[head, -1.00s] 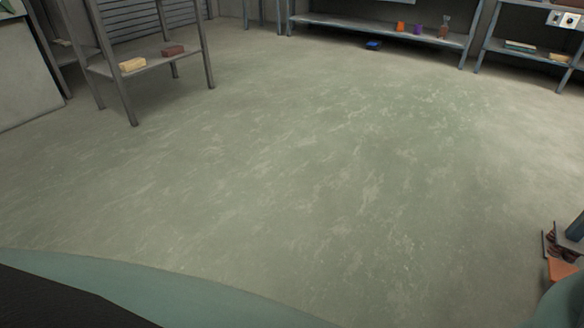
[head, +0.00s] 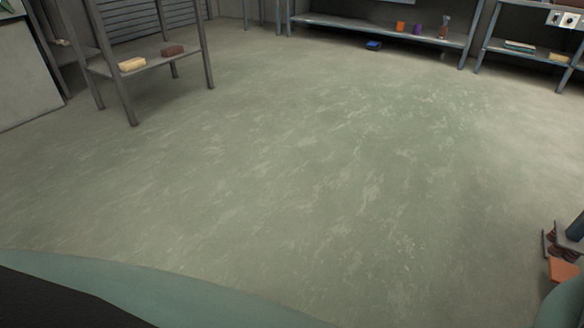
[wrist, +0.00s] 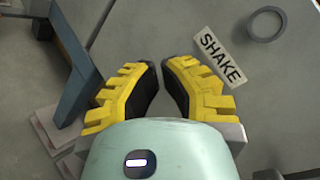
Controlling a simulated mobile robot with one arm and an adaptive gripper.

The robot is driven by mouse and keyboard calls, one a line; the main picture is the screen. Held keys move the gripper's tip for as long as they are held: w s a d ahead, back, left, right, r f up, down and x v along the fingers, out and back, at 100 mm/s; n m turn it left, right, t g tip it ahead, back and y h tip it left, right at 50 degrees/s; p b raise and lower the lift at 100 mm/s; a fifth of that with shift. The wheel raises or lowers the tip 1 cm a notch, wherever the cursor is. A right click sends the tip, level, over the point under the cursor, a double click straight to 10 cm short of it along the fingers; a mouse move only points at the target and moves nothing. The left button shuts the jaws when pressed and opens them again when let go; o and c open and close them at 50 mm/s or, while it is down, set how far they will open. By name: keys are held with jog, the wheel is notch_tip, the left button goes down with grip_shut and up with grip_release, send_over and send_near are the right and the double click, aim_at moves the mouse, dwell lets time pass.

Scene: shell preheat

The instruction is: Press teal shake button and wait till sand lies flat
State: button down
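In the wrist view my gripper (wrist: 160,72) has yellow ridged fingers with black inner pads. The pads are close together, with a thin gap and nothing held between them. A white label reading SHAKE (wrist: 221,58) lies on a grey surface just right of the fingertips. A dark grey ring (wrist: 283,24) is on that surface at the upper right, beyond the label and apart from the fingers. I see no teal button and no sand in these views.
A dark blue-grey bar (wrist: 88,75) stands left of my fingers. In the head view the floor (head: 290,170) is open. A shelf rack (head: 150,66) stands at the left and a bench (head: 350,26) at the back. An orange block (head: 563,271) shows at the right edge.

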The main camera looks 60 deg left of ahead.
jog(key=shift+w+d, duration=0.2)
jog(key=shift+d, duration=0.15)
dwell(0.4)
jog(key=shift+a, duration=0.1)
dwell(0.3)
jog(key=shift+s+a, duration=0.3)
jog(key=shift+a, duration=0.4)
jog(key=a, duration=0.1)
jog(key=s+a, duration=0.1)
jog(key=a, duration=0.1)
jog(key=s+a, duration=0.1)
jog(key=shift+a+p, duration=0.3)
jog(key=shift+p, duration=0.05)
dwell(0.6)
